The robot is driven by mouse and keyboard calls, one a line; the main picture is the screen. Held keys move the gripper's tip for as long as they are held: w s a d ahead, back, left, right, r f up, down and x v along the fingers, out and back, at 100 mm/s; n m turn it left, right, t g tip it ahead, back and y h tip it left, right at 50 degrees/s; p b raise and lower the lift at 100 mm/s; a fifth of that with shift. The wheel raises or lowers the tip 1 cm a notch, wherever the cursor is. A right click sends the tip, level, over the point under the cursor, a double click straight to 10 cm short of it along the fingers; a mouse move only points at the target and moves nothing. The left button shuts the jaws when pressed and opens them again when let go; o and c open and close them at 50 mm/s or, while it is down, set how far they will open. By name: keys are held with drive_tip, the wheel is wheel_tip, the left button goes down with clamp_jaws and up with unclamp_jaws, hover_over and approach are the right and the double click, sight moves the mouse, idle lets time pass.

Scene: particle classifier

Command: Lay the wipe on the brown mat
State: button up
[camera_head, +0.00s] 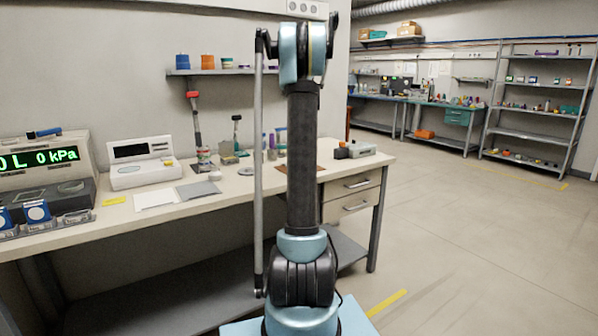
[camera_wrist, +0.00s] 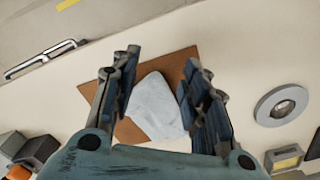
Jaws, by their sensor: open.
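In the wrist view the wipe (camera_wrist: 155,103), a pale grey-white crumpled cloth, lies over the brown mat (camera_wrist: 97,90), between my gripper's fingers. My gripper (camera_wrist: 160,62) is open, with one finger on each side of the wipe and a gap to each. The mat shows beyond the wipe at the top and left; its lower right part is hidden by my gripper, so I cannot tell how the wipe sits there. In the head view a bit of the brown mat (camera_head: 320,168) shows on the bench beside my arm, which hides my gripper and the wipe.
A dark block (camera_wrist: 40,149) stands lower left. The drawer handle (camera_wrist: 40,60) marks the bench front. The bench (camera_head: 240,187) also bears a pressure display (camera_head: 40,157), a white instrument (camera_head: 140,165) and several small items.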

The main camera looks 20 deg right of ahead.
wheel_tip(320, 180, up, 7)
drive_tip(key=s, duration=0.2)
drive_tip(key=shift+s+a, duration=0.35)
drive_tip(key=shift+s, duration=0.05)
drive_tip(key=shift+f, duration=0.1)
drive_tip(key=s+a+f+n+t, duration=0.1)
drive_tip(key=s+a, duration=0.6)
drive_tip(key=s, duration=0.4)
drive_tip(key=s+a+f+n, duration=0.1)
drive_tip(key=s+a, duration=0.7)
drive_tip(key=s, duration=0.4)
drive_tip(key=s+a+f+n, duration=0.1)
drive_tip(key=s+a+f, duration=0.2)
drive_tip(key=s+f, duration=0.5)
drive_tip(key=s+a+f+t, duration=0.1)
drive_tip(key=s+a+f, duration=0.1)
drive_tip(key=s+f, duration=0.6)
drive_tip(key=s, duration=0.3)
drive_tip(key=shift+s+a+f+n, duration=0.2)
drive_tip(key=shift+s+a+n, duration=0.15)
drive_tip(key=shift+a+n, duration=0.05)
drive_tip(key=shift+c, duration=1)
